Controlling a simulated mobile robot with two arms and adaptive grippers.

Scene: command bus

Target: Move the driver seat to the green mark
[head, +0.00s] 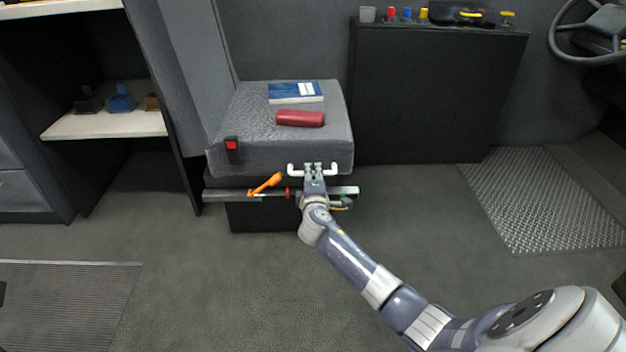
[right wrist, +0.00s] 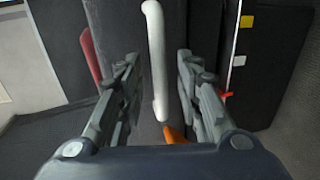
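The grey driver seat (head: 240,118) stands at the middle of the head view, with a rail (head: 225,195) along its base. A white bar handle (head: 296,174) is on its front edge. My right gripper (head: 313,170) is at this handle. In the right wrist view, the white handle (right wrist: 156,60) runs between the two spread fingers, with gaps on both sides. An orange lever (head: 265,183) sits left of my gripper; it also shows in the right wrist view (right wrist: 176,134). A red mark (head: 289,192) is on the rail. My left gripper is out of view.
A blue-and-white book (head: 290,93) and a red case (head: 300,118) lie on the seat. A dark cabinet (head: 430,100) stands behind right, a shelf unit (head: 105,125) at left. The floor in front is clear. A steering wheel (head: 565,50) is at the upper right.

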